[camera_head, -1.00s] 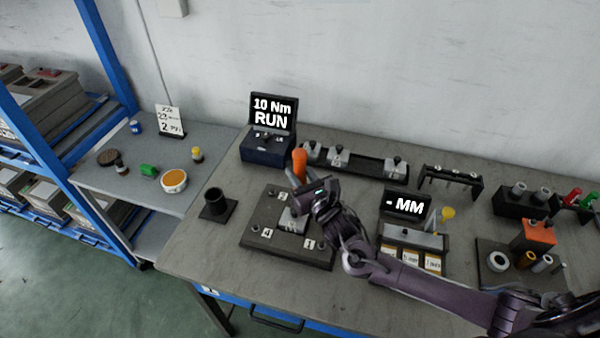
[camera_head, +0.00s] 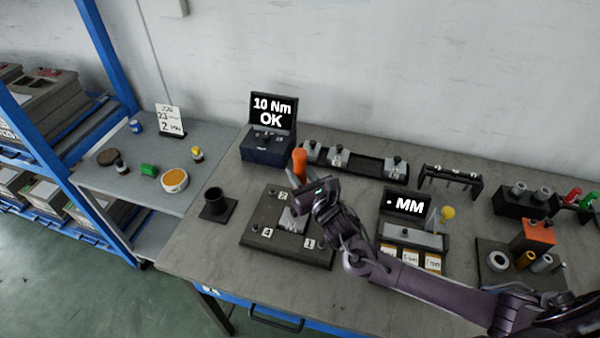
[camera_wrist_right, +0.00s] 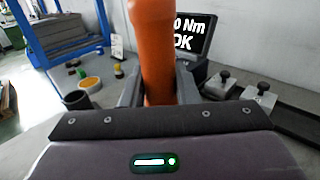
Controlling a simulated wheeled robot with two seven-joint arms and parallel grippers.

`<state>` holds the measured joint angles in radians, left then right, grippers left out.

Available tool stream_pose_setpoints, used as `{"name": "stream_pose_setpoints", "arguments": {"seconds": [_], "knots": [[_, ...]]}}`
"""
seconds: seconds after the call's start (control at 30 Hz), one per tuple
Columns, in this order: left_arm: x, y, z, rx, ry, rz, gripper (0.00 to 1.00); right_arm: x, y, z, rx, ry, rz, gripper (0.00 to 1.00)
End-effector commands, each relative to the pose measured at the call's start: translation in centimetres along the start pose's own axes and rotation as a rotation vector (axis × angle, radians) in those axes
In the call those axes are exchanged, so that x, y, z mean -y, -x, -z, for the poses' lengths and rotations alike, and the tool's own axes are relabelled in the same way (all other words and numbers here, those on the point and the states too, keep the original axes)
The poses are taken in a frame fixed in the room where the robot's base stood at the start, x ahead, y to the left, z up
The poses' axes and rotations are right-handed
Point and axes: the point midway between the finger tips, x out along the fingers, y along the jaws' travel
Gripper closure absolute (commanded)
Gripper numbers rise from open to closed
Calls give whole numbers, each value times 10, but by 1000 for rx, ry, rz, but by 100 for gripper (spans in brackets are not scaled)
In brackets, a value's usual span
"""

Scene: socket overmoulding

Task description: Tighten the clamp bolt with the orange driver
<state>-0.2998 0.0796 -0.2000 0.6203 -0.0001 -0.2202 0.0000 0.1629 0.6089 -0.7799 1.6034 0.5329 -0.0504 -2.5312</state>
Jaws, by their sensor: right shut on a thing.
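The orange driver (camera_head: 300,164) stands upright over the dark clamp plate (camera_head: 262,238), which has numbered corners and a grey block (camera_head: 292,220) in its middle. My right gripper (camera_head: 306,186) is shut on the driver, and its fingers flank the orange handle (camera_wrist_right: 157,55) in the right wrist view. The driver's lower end and the bolt under it are hidden by my gripper. The torque display (camera_head: 271,112) behind the plate reads "10 Nm OK". My left gripper is not in view.
A black cup holder (camera_head: 217,205) stands left of the plate. A gauge box with an "MM" screen (camera_head: 405,203) is at the right. A rail of clamps (camera_head: 355,163) lies behind. The bench's front left is clear.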

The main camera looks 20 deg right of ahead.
Motion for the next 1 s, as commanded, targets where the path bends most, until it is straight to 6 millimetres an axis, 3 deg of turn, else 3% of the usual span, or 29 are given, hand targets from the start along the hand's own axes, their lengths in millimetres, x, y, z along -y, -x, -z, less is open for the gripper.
{"name": "stream_pose_setpoints", "arguments": {"seconds": [0.07, 1.0], "knots": [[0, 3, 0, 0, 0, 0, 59, -2, 3, 5, -18, 1, -4, 100], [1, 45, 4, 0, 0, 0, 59, 0, 0, -50, 1, 0, 0, 100]]}}
